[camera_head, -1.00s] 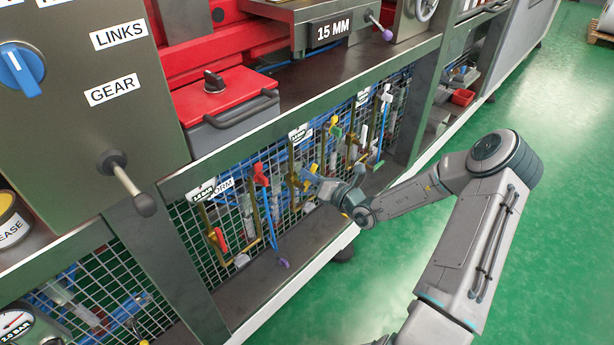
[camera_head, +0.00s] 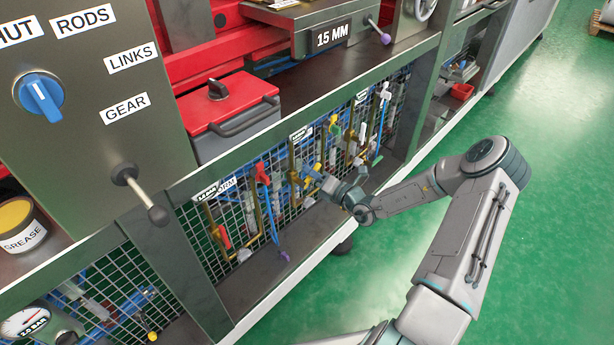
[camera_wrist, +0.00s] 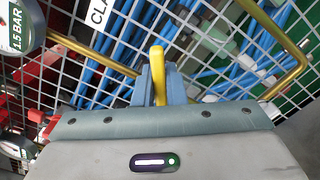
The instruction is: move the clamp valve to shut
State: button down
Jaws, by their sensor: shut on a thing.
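The yellow valve handle (camera_wrist: 157,72) stands upright in the wrist view, on a brass pipe loop (camera_wrist: 100,62) in front of the wire mesh. A partly hidden label starting "CLA" (camera_wrist: 99,14) hangs above it. My gripper (camera_wrist: 156,85) has its blue fingers shut on the yellow handle, whose tip sticks out beyond them. In the head view my gripper (camera_head: 314,174) is at the mesh panel under the bench, at the yellow valve there. The valve body is hidden behind my fingers.
A valve with a red handle (camera_head: 262,172) and a blue hose is left of my gripper. Other valves and brass pipes (camera_head: 357,140) are to its right. A gauge marked 1.5 BAR (camera_wrist: 16,25) is at the wrist view's left edge. The green floor (camera_head: 470,230) is open at right.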

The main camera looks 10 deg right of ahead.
jog(key=shift+d+f+m+p, duration=0.15)
jog(key=shift+f+m+p, duration=0.05)
jog(key=shift+m+p, duration=0.8)
jog(key=shift+w+d+f+m, duration=0.15)
jog(key=shift+f+m, duration=0.3)
jog(key=shift+m, duration=0.35)
jog(key=m, duration=0.1)
jog(key=f+m+p, duration=0.1)
jog(key=m, duration=0.1)
jog(key=shift+p, duration=0.3)
jog(key=c, duration=1.4)
grip_release()
